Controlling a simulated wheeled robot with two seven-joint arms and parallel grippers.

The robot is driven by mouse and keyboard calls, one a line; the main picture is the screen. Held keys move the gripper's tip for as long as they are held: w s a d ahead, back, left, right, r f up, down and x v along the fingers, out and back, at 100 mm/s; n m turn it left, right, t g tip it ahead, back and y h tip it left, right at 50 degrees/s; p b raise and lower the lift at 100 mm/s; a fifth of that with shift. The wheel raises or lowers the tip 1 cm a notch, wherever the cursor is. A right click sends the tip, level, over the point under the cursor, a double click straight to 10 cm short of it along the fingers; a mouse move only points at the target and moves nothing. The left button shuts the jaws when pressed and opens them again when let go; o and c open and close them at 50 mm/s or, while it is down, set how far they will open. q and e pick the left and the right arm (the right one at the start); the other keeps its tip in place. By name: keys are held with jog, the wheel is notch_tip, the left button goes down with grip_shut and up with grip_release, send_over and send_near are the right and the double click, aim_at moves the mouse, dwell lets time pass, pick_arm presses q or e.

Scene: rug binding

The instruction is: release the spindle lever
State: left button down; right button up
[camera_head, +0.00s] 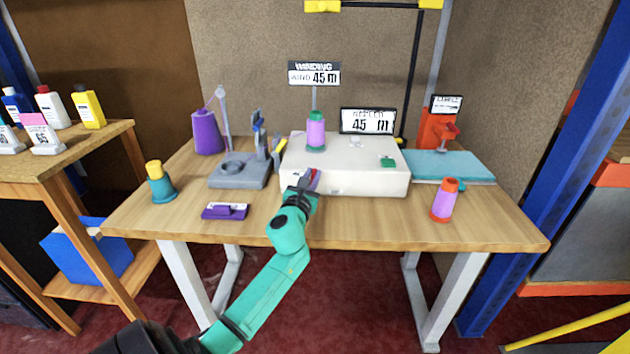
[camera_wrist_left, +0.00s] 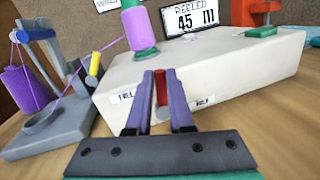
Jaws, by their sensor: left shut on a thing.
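My left gripper (camera_head: 306,182) is at the front face of the white winding box (camera_head: 375,183). In the left wrist view its two purple fingers (camera_wrist_left: 161,100) are shut on a red lever (camera_wrist_left: 161,88), one on each side of it. The lever stands in front of the box between two small labels, the right one seeming to read half. A second lever with a yellow grip (camera_wrist_left: 95,65) is at the box's left end. A purple spool on a green base (camera_head: 316,132) stands upright on the box. My right gripper is not in view.
A grey thread stand (camera_head: 236,172) with a purple cone (camera_head: 207,131) is left of the box. An orange-topped spool (camera_head: 445,199) stands right.

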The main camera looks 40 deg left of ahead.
pick_arm(q)
jog(key=c, duration=0.8)
grip_release()
jog(key=v, duration=1.3)
jog(key=shift+s+d+f, duration=0.15)
jog(key=shift+s, duration=0.2)
jog(key=shift+s+d, duration=0.2)
jog(key=shift+s, duration=0.2)
